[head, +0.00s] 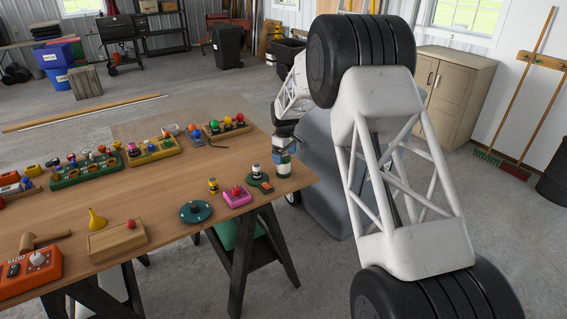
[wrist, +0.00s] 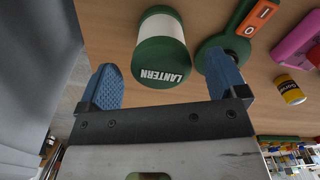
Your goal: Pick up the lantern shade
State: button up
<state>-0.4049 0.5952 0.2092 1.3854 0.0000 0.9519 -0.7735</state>
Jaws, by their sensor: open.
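The lantern shade (wrist: 163,50) is a green and white cylinder with LANTERN lettered on its green end. In the head view it shows as a small white and green shape (head: 283,167) near the table's right corner. My gripper (wrist: 163,71) is open, with one blue finger on each side of the shade in the wrist view. The shade appears just beyond the fingertips, and no contact shows. In the head view my gripper (head: 284,146) is just above the shade, partly hidden by its own wrist.
A green base with an orange 1/0 plate (wrist: 262,18) lies close to the right finger. A yellow-labelled jar (wrist: 291,93) and a pink block (head: 237,195) are nearby. The wooden table (head: 160,215) ends just right of the shade. Several block sets stand farther back.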

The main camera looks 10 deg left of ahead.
aim_at(285, 163)
jog(key=shift+f, duration=2.2)
jog(key=c, duration=1)
jog(key=shift+r, duration=0.15)
jog(key=shift+r, duration=1.55)
jog(key=s+d, duration=0.3)
jog(key=s, duration=0.4)
jog(key=s+d+r, duration=0.1)
jog(key=s+d, duration=0.2)
jog(key=s, duration=0.4)
jog(key=shift+s+d+r, duration=0.15)
jog(key=shift+s+r, duration=0.15)
jog(key=shift+s, duration=0.1)
